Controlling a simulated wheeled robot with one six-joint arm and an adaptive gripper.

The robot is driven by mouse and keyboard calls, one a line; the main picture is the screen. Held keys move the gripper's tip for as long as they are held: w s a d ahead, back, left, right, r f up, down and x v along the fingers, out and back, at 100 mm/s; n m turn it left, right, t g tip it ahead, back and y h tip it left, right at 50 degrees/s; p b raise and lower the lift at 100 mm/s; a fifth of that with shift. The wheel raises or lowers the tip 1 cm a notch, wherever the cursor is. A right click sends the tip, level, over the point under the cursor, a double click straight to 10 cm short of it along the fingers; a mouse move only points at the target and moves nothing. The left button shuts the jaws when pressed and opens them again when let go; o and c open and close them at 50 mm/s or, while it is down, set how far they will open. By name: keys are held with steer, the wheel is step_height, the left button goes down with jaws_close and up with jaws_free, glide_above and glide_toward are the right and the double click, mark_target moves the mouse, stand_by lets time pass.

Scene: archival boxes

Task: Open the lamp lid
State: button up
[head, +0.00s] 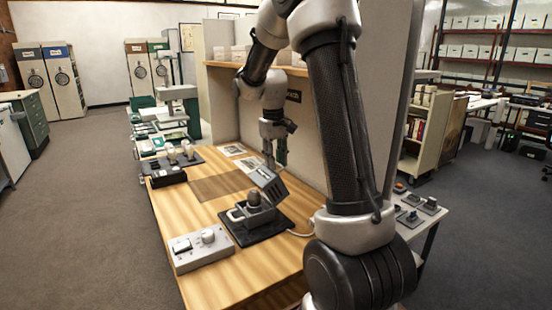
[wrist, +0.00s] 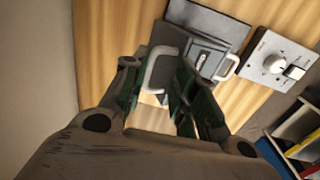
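The lamp unit (head: 254,213) stands on a dark base plate on the wooden table, and a bulb shows inside it in the head view. Its grey lid (head: 268,182) is tilted up at the back, standing partly raised. My gripper (head: 274,155) is above and behind the lid, pointing down. In the wrist view my gripper (wrist: 160,85) has its green fingers apart, with the handle lying between or just beyond them. Contact cannot be told.
A grey control box (head: 202,249) with a knob and switch sits at the table's front; it also shows in the wrist view (wrist: 280,62). A bulb rack (head: 175,160) stands at the back left. A tall panel (head: 290,120) closes the right side. The table's middle left is clear.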

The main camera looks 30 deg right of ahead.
steer(key=shift+a+f, duration=0.1)
steer(key=shift+f, duration=0.05)
steer(key=shift+r, duration=0.25)
step_height(320, 180, up, 12)
steer(key=shift+a+f, duration=0.2)
steer(key=shift+a, duration=0.1)
stand_by(0.5)
steer(key=s+a+f+t, duration=0.1)
steer(key=s+a, duration=0.3)
steer(key=s, duration=0.9)
steer(key=s+a+t, duration=0.3)
steer(key=s+a, duration=0.1)
steer(key=s, duration=1)
steer(key=shift+f+y, duration=0.3)
steer(key=shift+f, duration=0.1)
